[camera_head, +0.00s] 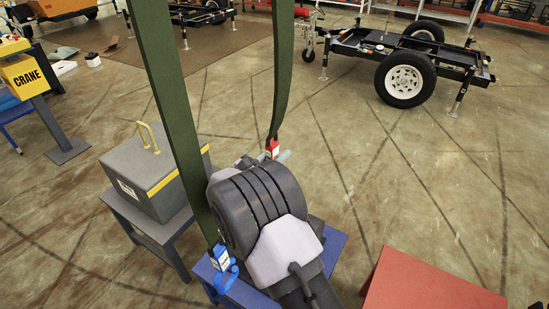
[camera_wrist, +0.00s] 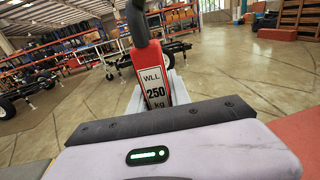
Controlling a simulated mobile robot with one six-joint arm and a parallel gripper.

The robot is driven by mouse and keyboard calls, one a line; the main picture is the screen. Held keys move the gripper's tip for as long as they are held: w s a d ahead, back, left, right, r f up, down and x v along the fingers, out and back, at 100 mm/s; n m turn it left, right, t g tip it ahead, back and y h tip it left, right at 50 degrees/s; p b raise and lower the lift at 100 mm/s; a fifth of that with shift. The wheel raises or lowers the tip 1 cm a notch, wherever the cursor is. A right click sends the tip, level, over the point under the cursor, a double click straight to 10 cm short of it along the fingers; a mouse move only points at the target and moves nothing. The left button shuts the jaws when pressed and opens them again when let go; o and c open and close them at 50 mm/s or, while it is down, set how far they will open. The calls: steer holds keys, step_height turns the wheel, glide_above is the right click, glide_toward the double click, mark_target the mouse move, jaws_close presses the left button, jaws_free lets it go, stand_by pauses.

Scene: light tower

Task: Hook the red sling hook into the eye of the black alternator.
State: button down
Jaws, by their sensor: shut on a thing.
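The red sling hook (camera_head: 272,147) hangs on the right green strap at the alternator's far side. In the wrist view the red hook (camera_wrist: 157,86) stands upright with a "WLL 250 kg" label. My gripper (camera_head: 281,156) is shut on it, with pale fingers on both sides. The hook's lower end and the alternator's eye on that side are hidden. A blue hook (camera_head: 222,265) on the left strap is low at the alternator's near left side.
A grey box with a yellow handle (camera_head: 150,178) stands on a table close to the left. A red surface (camera_head: 430,285) lies at the lower right. A wheeled trailer frame (camera_head: 405,70) stands behind. The floor between is clear. Two green straps (camera_head: 168,90) hang overhead.

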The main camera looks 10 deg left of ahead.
steer(key=shift+w, duration=0.15)
steer(key=shift+f, duration=0.1)
stand_by(0.3)
steer(key=shift+f+b, duration=0.6)
steer(key=shift+f, duration=0.1)
